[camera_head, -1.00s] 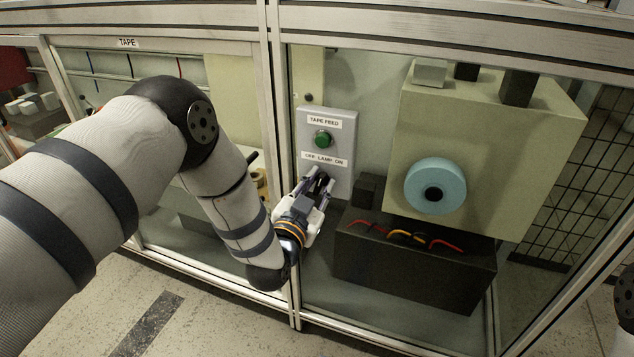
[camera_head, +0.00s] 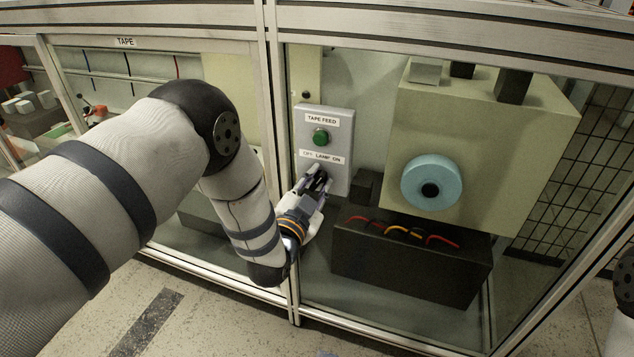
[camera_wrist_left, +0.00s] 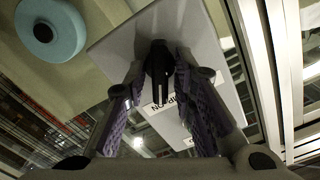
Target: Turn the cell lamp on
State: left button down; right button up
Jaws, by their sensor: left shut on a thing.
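The grey control box (camera_head: 340,116) stands behind the cell's front frame. It carries a green button (camera_head: 320,137) under a TAPE FEED label and, lower down, an OFF LAMP ON label (camera_head: 322,157). A black switch knob (camera_wrist_left: 160,60) sits on the panel below that label. My left gripper (camera_head: 318,181) has its fingers on either side of this knob, shut on it. In the left wrist view the two purple-padded fingers flank the knob, with the panel behind. The fingers largely hide the knob in the head view, and I cannot tell its setting. My right gripper is out of view.
Right of the box are a beige machine (camera_head: 480,130) with a blue roll (camera_head: 418,181) and a dark bin (camera_head: 400,270) with red and yellow cables.

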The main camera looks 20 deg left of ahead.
pick_arm(q)
jog(key=c, duration=1.6)
grip_release()
jog(key=shift+f, duration=0.1)
jog(key=shift+c, duration=0.2)
jog(key=s, duration=1.2)
jog(key=shift+a, duration=0.4)
